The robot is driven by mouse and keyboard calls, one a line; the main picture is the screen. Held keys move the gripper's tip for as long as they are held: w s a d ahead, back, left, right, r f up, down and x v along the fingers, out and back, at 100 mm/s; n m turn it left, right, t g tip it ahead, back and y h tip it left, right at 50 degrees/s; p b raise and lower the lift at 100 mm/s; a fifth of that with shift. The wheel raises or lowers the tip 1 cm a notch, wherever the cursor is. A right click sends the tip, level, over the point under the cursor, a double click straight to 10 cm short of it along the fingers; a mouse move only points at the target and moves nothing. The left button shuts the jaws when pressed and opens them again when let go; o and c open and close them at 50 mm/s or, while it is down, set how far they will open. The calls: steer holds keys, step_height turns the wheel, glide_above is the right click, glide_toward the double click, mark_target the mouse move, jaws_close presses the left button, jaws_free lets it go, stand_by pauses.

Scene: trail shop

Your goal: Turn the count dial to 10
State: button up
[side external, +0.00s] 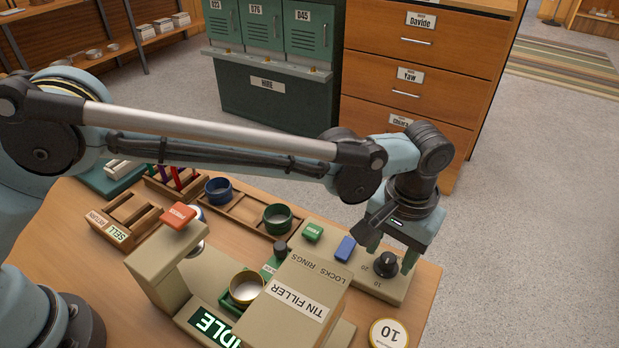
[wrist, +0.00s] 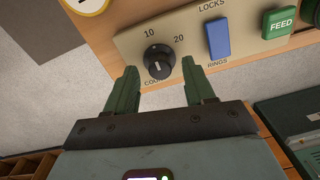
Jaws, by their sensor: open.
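The count dial (wrist: 158,61) is a black round knob on a beige panel (wrist: 188,36). A small light mark shows on its lower part in the wrist view; I cannot tell surely which number it points to. The labels 10 and 20 stand at its upper left and right, and COUNT is partly hidden by a finger. The dial also shows in the side view (side external: 386,264). My gripper (wrist: 158,74) is open, with one green finger on each side of the dial and no clear contact. In the side view my gripper (side external: 391,255) is directly over the dial.
A blue RINGS switch (wrist: 217,39) and a green FEED button (wrist: 278,22) share the panel. The tin filler (side external: 295,295) stands beside it, its display reading IDLE.

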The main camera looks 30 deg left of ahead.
mark_target(391, 258)
step_height(391, 258, up, 11)
steer(key=shift+d+r, duration=0.15)
steer(key=shift+r, duration=0.05)
stand_by(0.5)
steer(key=w+a+r+t+h, duration=0.1)
steer(key=a+r, duration=0.2)
steer(key=a, duration=0.7)
steer(key=a+r+t, duration=0.2)
steer(key=a, duration=0.7)
steer(key=s+a+f+n+t, duration=0.1)
steer(key=s+a+f+t, duration=0.1)
steer(key=s+a, duration=0.3)
steer(key=s+a+f+t, duration=0.2)
steer(key=s+a+f, duration=0.2)
steer(key=a, duration=0.8)
steer(key=shift+s+a+f+n+y, duration=0.2)
steer(key=shift+s+f+n+y, duration=0.15)
steer(key=shift+s, duration=0.45)
